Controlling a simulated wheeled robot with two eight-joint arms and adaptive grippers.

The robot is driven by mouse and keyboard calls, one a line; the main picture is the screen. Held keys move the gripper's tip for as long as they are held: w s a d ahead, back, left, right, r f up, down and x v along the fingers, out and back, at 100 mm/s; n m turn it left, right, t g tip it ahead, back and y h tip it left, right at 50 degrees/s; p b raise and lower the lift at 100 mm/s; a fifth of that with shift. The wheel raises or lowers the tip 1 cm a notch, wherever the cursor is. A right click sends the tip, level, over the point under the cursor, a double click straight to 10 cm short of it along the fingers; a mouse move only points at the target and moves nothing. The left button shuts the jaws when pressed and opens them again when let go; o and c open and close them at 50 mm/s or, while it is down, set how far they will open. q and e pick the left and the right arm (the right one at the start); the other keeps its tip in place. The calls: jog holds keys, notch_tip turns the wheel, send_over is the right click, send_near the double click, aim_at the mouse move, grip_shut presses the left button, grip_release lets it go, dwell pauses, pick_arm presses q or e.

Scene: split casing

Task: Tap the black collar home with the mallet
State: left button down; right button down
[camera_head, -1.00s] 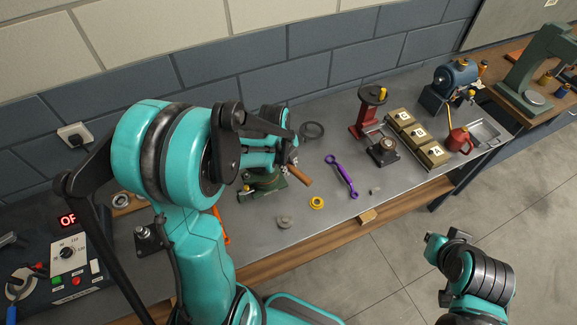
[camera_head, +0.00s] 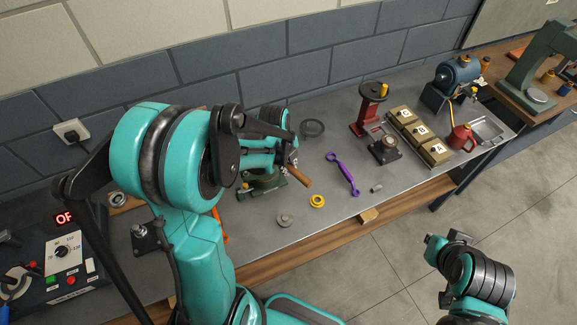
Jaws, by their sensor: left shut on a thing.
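My left gripper (camera_head: 287,154) is small in the view, partly hidden by my own arm, and shut on the mallet. The mallet's brown wooden handle (camera_head: 299,175) sticks out below it, slanting down to the right. The mallet's head is hard to make out. The gripper is above or beside a green vise-like fixture (camera_head: 264,184), mostly hidden behind my arm. I cannot make out a black collar there. A dark ring (camera_head: 312,128) lies flat on the bench behind the gripper; I cannot tell whether it is the collar. My right arm shows at lower right, its gripper out of view.
On the grey bench lie a purple wrench (camera_head: 342,174), a yellow ring (camera_head: 317,201) and a grey disc (camera_head: 284,220). Farther right stand a red press (camera_head: 370,112), a dark block (camera_head: 384,149), lettered boxes (camera_head: 419,138) and a red can (camera_head: 460,139). A control box (camera_head: 65,262) is at left.

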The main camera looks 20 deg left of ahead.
pick_arm(q)
jog(key=shift+r+p, duration=2.15)
jog(key=shift+r, duration=1)
jog(key=shift+f, duration=0.15)
